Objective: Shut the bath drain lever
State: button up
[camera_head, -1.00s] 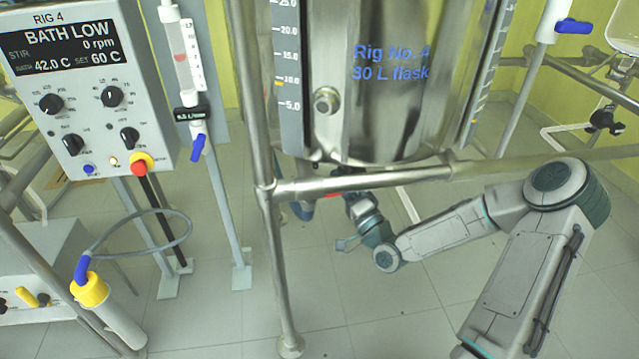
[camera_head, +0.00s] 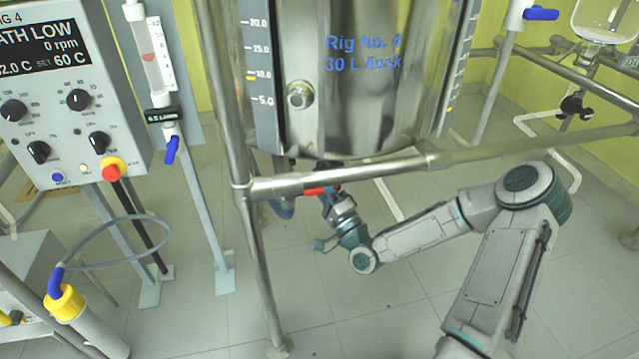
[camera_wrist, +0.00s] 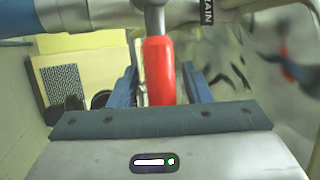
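The bath drain lever (camera_wrist: 158,72) is a red handle on a metal stem below a horizontal pipe in the wrist view. It points down toward my gripper (camera_wrist: 159,88). My gripper's two blue fingers stand on either side of the lever, with visible gaps, so it is open around the lever. In the head view the red lever (camera_head: 322,190) shows just under the steel frame bar, below the flask. My gripper's fingers are hard to make out there, at the end of my arm beneath the flask. A label ending in "AIN" (camera_wrist: 207,12) is on the pipe beside the lever.
The steel frame bar (camera_head: 400,166) crosses in front of the lever, and an upright post (camera_head: 235,150) stands to its left. The metal bath vessel (camera_head: 350,100) hangs just above. A control box (camera_head: 70,110) stands at the left. The tiled floor below is open.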

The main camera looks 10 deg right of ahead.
jog(key=p+v, duration=0.1)
jog(key=v, duration=1.3)
jog(key=shift+p, duration=0.35)
